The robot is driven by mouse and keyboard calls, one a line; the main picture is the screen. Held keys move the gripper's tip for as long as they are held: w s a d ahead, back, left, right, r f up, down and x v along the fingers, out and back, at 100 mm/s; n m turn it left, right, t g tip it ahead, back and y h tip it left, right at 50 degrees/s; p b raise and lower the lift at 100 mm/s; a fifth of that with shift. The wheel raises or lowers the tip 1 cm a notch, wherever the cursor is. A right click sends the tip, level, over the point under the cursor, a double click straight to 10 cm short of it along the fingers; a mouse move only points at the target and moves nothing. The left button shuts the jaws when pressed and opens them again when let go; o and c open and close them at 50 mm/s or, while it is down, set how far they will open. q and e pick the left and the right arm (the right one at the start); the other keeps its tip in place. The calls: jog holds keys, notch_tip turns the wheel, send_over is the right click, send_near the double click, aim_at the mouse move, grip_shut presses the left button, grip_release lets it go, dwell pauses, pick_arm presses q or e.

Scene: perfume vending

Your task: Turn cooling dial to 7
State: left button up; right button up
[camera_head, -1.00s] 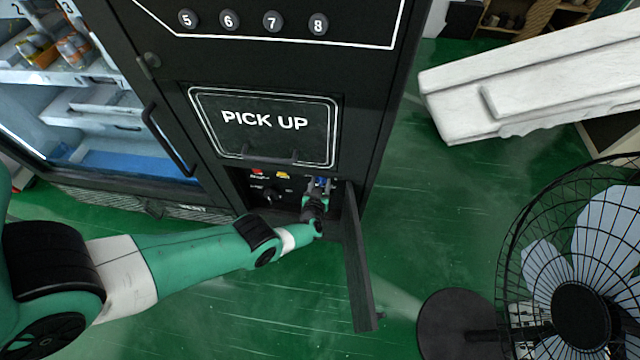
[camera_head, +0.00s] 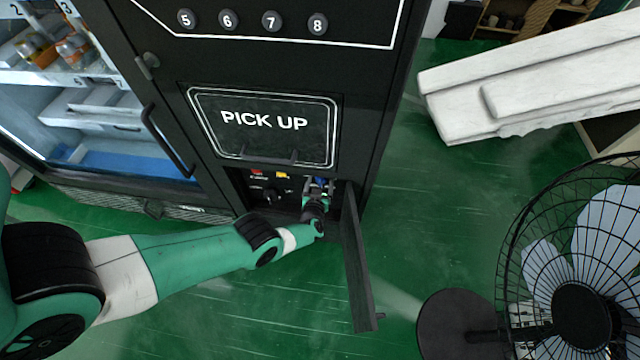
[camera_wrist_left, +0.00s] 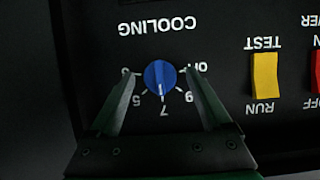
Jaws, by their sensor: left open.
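The blue cooling dial (camera_wrist_left: 159,78) is on a black panel under the upside-down word COOLING in the left wrist view. Its white mark points down in the picture, toward the number 7. A bit of its blue also shows in the head view (camera_head: 321,181). My left gripper (camera_wrist_left: 157,74) is open, with one finger on each side of the dial and a gap to it on both sides. It also shows in the head view (camera_head: 317,188), inside the low compartment. The fingers partly cover the numbers around the dial. My right gripper is not in view.
A yellow TEST/RUN switch (camera_wrist_left: 264,76) and a red switch (camera_wrist_left: 315,72) are beside the dial. The compartment door (camera_head: 357,265) hangs open to the right of my arm. The PICK UP flap (camera_head: 265,128) is above. A fan (camera_head: 580,280) stands at the right.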

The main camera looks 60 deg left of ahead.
pick_arm(q)
jog(key=shift+d+r, duration=0.15)
jog(key=shift+r, duration=0.05)
jog(key=p+v, duration=0.9)
jog(key=v, duration=0.2)
jog(key=shift+s+f, duration=0.2)
jog(key=shift+d, duration=0.1)
